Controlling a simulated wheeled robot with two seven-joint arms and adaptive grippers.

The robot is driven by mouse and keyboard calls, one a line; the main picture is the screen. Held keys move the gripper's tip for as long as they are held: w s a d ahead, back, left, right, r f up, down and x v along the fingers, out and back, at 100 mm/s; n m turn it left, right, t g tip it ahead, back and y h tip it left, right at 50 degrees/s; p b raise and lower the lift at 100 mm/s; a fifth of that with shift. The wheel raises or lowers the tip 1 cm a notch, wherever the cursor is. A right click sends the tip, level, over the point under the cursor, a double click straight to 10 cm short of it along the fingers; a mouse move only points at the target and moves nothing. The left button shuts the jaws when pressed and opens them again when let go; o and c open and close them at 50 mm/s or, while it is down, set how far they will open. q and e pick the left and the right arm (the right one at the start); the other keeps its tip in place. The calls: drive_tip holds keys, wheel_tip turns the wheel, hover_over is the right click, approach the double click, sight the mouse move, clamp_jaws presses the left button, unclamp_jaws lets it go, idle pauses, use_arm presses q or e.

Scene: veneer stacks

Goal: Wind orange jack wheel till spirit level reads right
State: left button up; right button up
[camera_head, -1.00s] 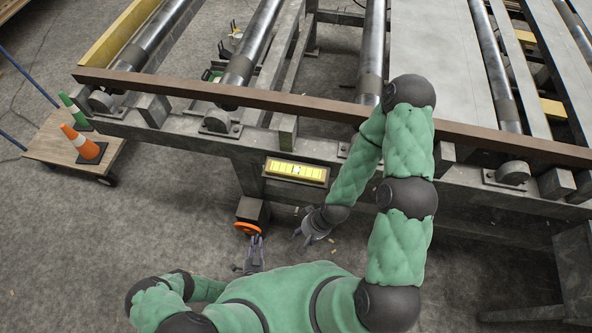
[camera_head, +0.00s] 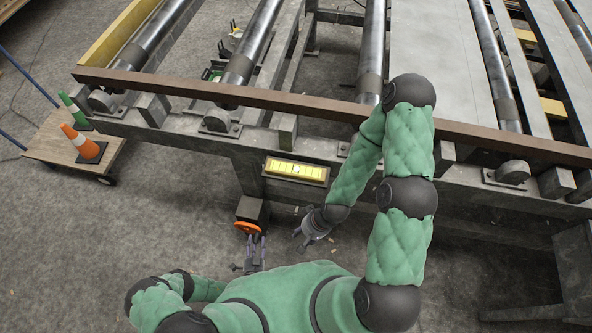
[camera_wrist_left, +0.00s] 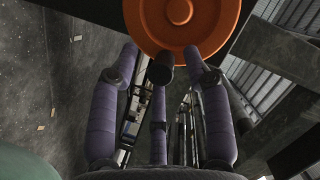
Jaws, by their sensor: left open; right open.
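The orange jack wheel (camera_head: 247,228) sits on a dark jack block (camera_head: 253,209) under the frame of the roller table. In the left wrist view the wheel (camera_wrist_left: 182,22) fills the top middle, with a dark handle knob (camera_wrist_left: 161,69) on its lower part. My left gripper (camera_head: 257,240) is just below the wheel. In the wrist view its open fingers (camera_wrist_left: 163,65) stand on either side of the knob. The yellow spirit level (camera_head: 297,170) is on the frame's front, its dark bubble mark near the middle, too small to read exactly. My right gripper (camera_head: 305,232) is open and empty, right of the jack.
The roller table's brown front rail (camera_head: 300,104) spans the view above the jack. A wooden cart (camera_head: 52,145) with an orange cone (camera_head: 82,146) and a green cone (camera_head: 72,108) stands at the left. The floor left of the jack is mostly clear.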

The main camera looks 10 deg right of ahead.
use_arm(q)
drive_tip(key=s+a+b, duration=0.1)
drive_tip(key=s+a, duration=0.2)
drive_tip(key=s, duration=0.3)
drive_tip(key=shift+s, duration=0.15)
idle(0.7)
